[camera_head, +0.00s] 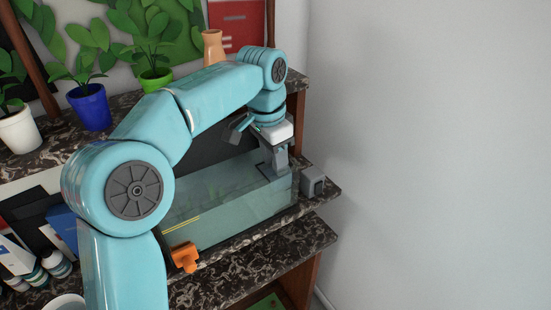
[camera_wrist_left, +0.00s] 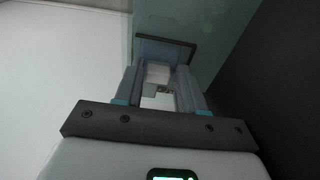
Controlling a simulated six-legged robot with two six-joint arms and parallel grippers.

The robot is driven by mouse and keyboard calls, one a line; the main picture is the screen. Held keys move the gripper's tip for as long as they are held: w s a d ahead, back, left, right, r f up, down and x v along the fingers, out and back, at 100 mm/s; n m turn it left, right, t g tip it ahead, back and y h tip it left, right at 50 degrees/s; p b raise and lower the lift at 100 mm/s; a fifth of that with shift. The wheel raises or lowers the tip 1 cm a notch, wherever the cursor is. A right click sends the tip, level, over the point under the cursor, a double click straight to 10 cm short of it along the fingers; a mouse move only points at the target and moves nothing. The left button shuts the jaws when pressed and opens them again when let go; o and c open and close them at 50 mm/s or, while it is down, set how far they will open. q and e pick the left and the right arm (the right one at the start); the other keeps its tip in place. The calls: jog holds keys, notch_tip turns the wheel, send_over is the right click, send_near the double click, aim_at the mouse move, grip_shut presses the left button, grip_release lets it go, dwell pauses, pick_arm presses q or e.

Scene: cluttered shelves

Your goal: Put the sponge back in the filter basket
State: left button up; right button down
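My left gripper (camera_head: 272,165) reaches down at the right end of a glass tank (camera_head: 225,205). In the left wrist view my left gripper (camera_wrist_left: 160,80) has its two fingers apart, with a pale gap between them. A blue-grey, dark-rimmed box-like part (camera_wrist_left: 165,48) lies just past the fingertips. I cannot tell whether it is the filter basket. I cannot make out the sponge for certain in either view. A small grey box (camera_head: 313,182) sits outside the tank's right end. My right gripper is not in view.
An orange clip-like piece (camera_head: 185,257) sits at the tank's front. Potted plants (camera_head: 90,106) and a tan vase (camera_head: 213,47) stand on the upper shelf. A bare wall (camera_head: 430,150) lies to the right.

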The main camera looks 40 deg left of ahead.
pick_arm(q)
jog(key=shift+s+a, duration=0.1)
jog(key=shift+s, duration=0.15)
jog(key=shift+w+d+r, duration=0.15)
jog(key=shift+d, duration=0.05)
jog(key=shift+w+r, duration=0.2)
jog(key=shift+r, duration=0.05)
notch_tip(320, 180, up, 11)
jog(key=s+p, duration=0.2)
jog(key=p, duration=0.1)
jog(key=shift+a+r, duration=0.15)
jog(key=shift+a, duration=0.2)
